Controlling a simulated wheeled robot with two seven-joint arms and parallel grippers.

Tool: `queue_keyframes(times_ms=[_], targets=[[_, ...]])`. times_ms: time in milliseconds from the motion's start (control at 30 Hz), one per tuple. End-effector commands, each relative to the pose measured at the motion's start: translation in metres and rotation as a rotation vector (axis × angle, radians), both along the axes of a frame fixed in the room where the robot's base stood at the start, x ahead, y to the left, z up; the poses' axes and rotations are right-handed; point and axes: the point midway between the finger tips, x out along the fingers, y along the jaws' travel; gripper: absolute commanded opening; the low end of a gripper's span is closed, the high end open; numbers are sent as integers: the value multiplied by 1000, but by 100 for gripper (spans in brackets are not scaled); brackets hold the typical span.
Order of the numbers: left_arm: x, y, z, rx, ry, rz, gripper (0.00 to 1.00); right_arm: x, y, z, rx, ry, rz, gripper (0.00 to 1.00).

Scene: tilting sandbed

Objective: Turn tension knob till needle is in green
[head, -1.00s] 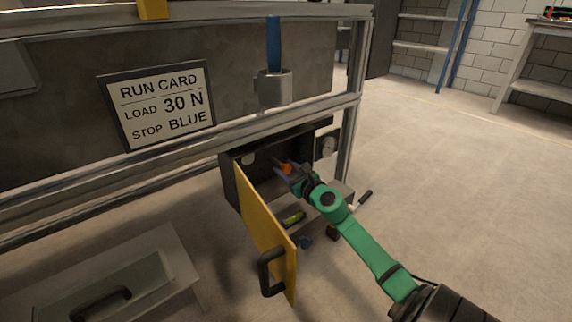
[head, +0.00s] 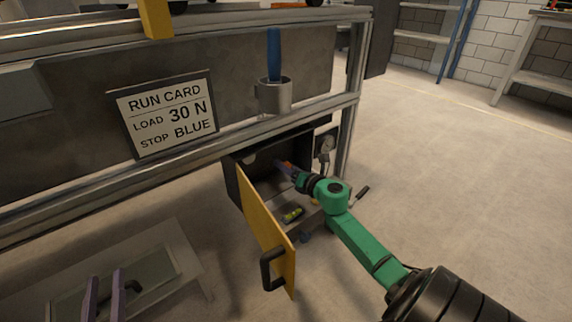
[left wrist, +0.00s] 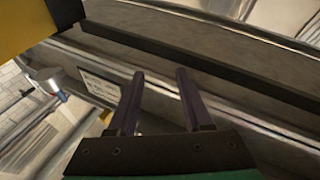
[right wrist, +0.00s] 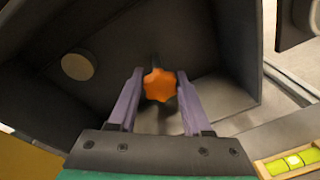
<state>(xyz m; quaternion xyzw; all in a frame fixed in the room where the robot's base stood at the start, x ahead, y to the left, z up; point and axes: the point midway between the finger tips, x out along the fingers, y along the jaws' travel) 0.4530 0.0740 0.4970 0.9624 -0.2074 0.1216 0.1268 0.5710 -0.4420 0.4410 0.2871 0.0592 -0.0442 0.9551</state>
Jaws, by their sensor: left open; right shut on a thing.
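The orange lobed tension knob (right wrist: 160,86) sits inside the dark open box (head: 231,186). My right gripper (head: 287,168) reaches into the box. In the right wrist view its purple fingers (right wrist: 160,78) are shut on the knob, one on each side. In the head view the fingers mostly hide the knob. A small round gauge (head: 326,144) is mounted at the box's right; its needle and any green zone are too small to read. My left gripper (head: 104,278) is open and empty at the lower left, and its spread fingers also show in the left wrist view (left wrist: 158,75).
The box's yellow door (head: 266,228) hangs open toward me, with a black handle (head: 268,270). A yellow-green level vial (head: 292,214) lies below the box opening. The run card (head: 165,115) reads 30 N, stop blue. Open floor lies to the right.

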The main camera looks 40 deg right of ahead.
Motion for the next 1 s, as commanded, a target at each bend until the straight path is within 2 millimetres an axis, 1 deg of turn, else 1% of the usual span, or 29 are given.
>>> queue_keyframes(times_ms=[33,100,167,200,267,300,367,400,467,533,567,600,700,1000], targets=[[-6,-2,-20,11,64,-8,50,0,0,2,33,1,-1,0],[-15,-5,-49,26,151,-21,50,0,0,2,86,0,-2,0],[-25,-6,-74,37,226,-33,50,0,0,2,128,-2,-1,0],[-33,-8,-90,43,274,-39,50,0,0,2,158,-1,-1,0],[-46,-9,-114,54,348,-51,50,0,0,1,200,-2,-1,0],[-56,-10,-129,61,395,-59,50,0,0,1,229,-3,-2,0],[-72,-11,-151,72,469,-70,50,0,-1,1,271,-4,-1,0],[-83,-12,-165,79,516,-79,50,0,-1,1,301,-5,-1,0],[-101,-12,-186,87,587,-91,50,0,-1,1,342,-6,-1,0],[-124,-13,-207,98,667,-105,50,0,-1,1,391,-7,-3,0],[-127,-13,-209,100,678,-107,50,0,-1,2,410,-8,-2,0],[-123,-13,-204,100,670,-107,50,0,-1,1,437,-8,-2,0],[-122,-14,-199,104,672,-110,50,0,-1,2,505,-10,-2,0],[-122,-14,-190,114,682,-116,50,0,-1,0,674,-13,-3,0]])
